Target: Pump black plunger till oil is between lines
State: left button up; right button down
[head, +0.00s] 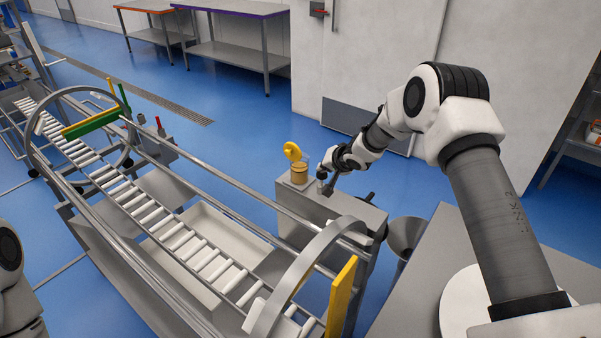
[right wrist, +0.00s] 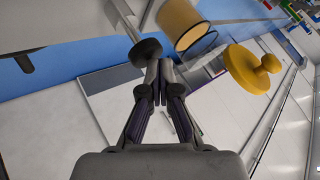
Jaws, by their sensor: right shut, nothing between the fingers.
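The black plunger (right wrist: 146,51) shows in the right wrist view as a dark round knob on a pale rod. My right gripper (right wrist: 160,68) is shut and empty, with its fingertips right at the knob's edge. I cannot tell whether they touch it. In the head view, the right gripper (head: 325,176) is over the grey cabinet top, just right of the oil reservoir (head: 299,173). The reservoir (right wrist: 181,22) is an amber cylinder beside the plunger. The oil level and lines are too small to read. My left gripper is out of view.
A yellow knobbed cap (head: 292,152) shows above the reservoir. The grey cabinet (head: 340,212) stands against the roller conveyor (head: 150,215) with its metal rails. Blue floor is open behind.

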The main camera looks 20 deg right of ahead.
jog(key=shift+s+f+b, duration=0.1)
jog(key=shift+f+b, duration=0.25)
jog(key=shift+f, duration=0.55)
dwell(0.5)
jog(key=shift+r, duration=0.15)
jog(key=shift+r+p, duration=1.1)
jog(key=shift+p, duration=0.45)
jog(key=shift+r, duration=0.1)
notch_tip(320, 180, up, 6)
jog(key=p, duration=0.7)
jog(key=shift+p, duration=0.3)
